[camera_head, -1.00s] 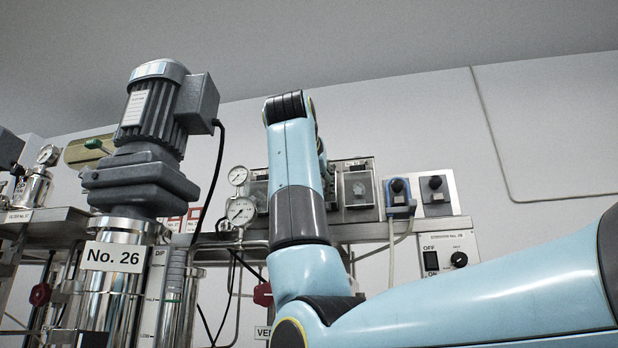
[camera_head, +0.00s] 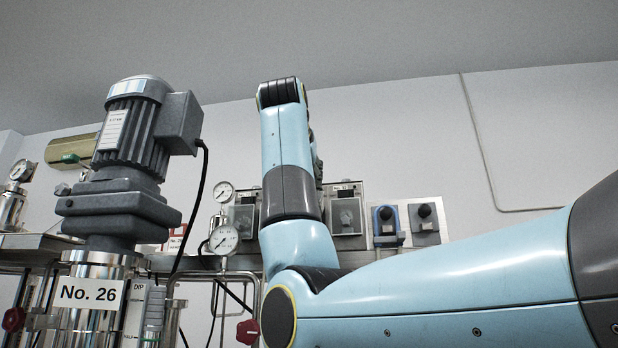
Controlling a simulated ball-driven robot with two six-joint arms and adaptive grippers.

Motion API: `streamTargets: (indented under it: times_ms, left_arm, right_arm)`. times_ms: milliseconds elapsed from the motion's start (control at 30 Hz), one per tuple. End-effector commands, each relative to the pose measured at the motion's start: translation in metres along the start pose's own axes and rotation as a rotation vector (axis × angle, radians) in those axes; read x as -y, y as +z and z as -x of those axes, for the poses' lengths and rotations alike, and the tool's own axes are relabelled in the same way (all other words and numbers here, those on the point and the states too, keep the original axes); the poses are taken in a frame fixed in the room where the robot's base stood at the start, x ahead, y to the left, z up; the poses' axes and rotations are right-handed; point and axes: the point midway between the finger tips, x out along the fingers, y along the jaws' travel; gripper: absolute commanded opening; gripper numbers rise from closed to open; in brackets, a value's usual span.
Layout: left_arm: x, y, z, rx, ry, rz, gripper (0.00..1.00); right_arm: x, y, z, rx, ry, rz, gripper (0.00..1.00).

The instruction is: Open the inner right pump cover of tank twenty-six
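Tank twenty-six, with its "No. 26" plate (camera_head: 90,292) and grey motor (camera_head: 135,130), stands at the left. Behind my arm is a row of pump units on a shelf. One clear-fronted pump unit (camera_head: 346,215) shows just right of the arm, and another (camera_head: 243,217) is partly visible left of it. Both covers look closed; whatever lies between them is hidden by my arm. My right arm reaches in from the right and bends upward in front of the row. Its gripper fingers are hidden behind the forearm. My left gripper is out of view.
Two pressure gauges (camera_head: 224,240) stand left of the arm. A blue-holstered device (camera_head: 386,225) and a dark-knobbed panel (camera_head: 424,222) are on the right. A red valve knob (camera_head: 248,332) is low in the middle. The upper wall is clear.

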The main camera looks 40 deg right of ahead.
Motion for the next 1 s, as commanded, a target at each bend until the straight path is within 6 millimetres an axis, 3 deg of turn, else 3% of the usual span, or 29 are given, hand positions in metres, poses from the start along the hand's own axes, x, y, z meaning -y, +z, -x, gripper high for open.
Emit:
streamTargets:
  times_ms: [33,200,567,1000]
  left_arm:
    - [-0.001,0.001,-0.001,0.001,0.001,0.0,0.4]
    - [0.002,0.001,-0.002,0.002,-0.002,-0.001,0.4]
    - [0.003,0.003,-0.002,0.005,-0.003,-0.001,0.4]
    - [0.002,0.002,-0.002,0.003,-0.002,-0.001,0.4]
  right_arm:
    - [0.0,-0.001,0.0,0.0,0.0,0.0,0.21]
    - [0.0,-0.002,0.0,0.0,-0.001,0.0,0.43]
    - [0.0,-0.001,0.005,0.001,-0.001,0.0,0.44]
    - [0.001,-0.002,0.093,-0.001,0.003,-0.002,0.44]
